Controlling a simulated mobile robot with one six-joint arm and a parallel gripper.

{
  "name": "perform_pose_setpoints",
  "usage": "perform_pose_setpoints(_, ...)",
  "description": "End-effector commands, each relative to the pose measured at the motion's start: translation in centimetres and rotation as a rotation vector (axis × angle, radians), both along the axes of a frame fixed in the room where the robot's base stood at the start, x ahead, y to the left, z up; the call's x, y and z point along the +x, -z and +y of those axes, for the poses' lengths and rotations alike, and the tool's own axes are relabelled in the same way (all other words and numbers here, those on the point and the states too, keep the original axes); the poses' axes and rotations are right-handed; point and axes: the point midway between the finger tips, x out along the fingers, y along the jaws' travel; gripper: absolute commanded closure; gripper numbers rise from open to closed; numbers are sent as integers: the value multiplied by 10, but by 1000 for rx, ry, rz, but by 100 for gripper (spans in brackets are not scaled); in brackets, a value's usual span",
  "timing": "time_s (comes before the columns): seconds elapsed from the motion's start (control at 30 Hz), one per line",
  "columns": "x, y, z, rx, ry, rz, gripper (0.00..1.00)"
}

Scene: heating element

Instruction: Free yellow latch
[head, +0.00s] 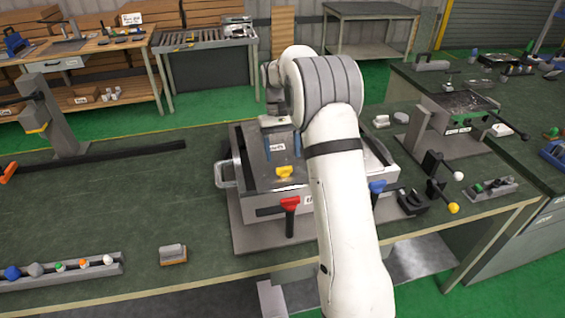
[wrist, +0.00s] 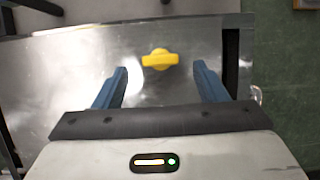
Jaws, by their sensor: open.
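The yellow latch (wrist: 159,59) is a small knob with a crosswise bar on a bare metal panel (wrist: 60,80). In the head view the yellow latch (head: 285,171) sits near the front of the grey box's top plate. My gripper (wrist: 160,80) is open and empty. Its two blue fingers stand left and right of the latch's line in the wrist view, with the latch beyond and between their tips, apart from both. In the head view my gripper (head: 283,152) is above the plate, behind the latch, partly hidden by my arm.
The box has a red handle (head: 290,204) and a blue handle (head: 377,187) on its front, and a side handle (head: 226,175). A fixture with white and yellow knobs (head: 440,180) stands at right. A tray of coloured knobs (head: 60,270) lies front left. The left bench top is mostly clear.

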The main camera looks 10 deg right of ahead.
Motion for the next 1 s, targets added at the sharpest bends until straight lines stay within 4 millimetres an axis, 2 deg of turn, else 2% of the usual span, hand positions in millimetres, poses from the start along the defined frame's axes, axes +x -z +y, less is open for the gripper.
perform_pose_setpoints(0.1, 8, -17, 0, 0, 0, -3, 35)
perform_pose_setpoints(0.23, 12, -29, 0, 0, -1, 0, 35)
perform_pose_setpoints(0.67, 13, -36, 0, 0, 0, -3, 35)
perform_pose_setpoints(0.83, -5, -56, 2, -1, -1, -52, 35)
perform_pose_setpoints(1.0, -48, -90, 5, -2, 0, -155, 35)
